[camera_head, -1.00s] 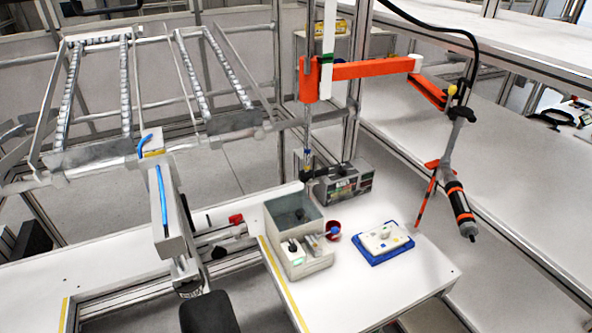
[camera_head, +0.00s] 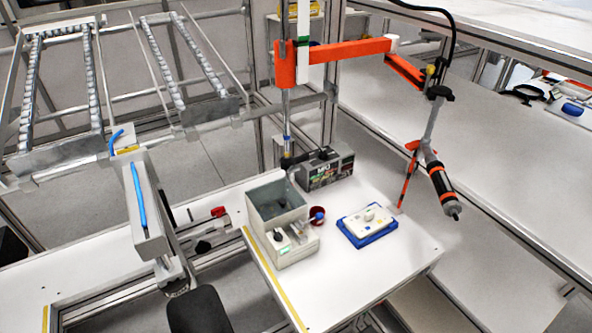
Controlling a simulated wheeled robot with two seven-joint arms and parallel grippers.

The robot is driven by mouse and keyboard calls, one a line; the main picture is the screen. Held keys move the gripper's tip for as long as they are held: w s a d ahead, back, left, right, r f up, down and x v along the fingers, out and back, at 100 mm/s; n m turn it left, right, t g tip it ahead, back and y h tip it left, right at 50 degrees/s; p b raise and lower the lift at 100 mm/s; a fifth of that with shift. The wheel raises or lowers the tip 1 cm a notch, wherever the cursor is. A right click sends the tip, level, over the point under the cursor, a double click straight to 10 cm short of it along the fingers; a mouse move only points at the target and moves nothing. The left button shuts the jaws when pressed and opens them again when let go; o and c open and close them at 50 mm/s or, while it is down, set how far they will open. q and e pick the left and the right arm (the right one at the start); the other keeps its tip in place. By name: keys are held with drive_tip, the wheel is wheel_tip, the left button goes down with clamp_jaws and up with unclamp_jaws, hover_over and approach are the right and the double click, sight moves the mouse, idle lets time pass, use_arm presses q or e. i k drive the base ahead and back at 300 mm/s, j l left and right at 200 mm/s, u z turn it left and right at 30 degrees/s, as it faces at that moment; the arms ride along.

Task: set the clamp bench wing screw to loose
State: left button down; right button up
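I cannot pick out the clamp bench wing screw for sure. A small red part (camera_head: 218,211) sits by the metal rails left of the white worktable (camera_head: 375,275); at this size I cannot tell whether it belongs to a clamp. A grey upright unit with a blue handle (camera_head: 138,195) stands further left. Neither of my grippers shows in the head view.
An orange arm (camera_head: 345,50) holds a hanging screwdriver (camera_head: 440,185). A black seat-like shape (camera_head: 198,312) is at the bottom.

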sight(291, 169)
drive_tip(key=l, duration=0.9)
drive_tip(key=i+l, duration=0.1)
drive_tip(key=l, duration=0.8)
drive_tip(key=z, duration=0.05)
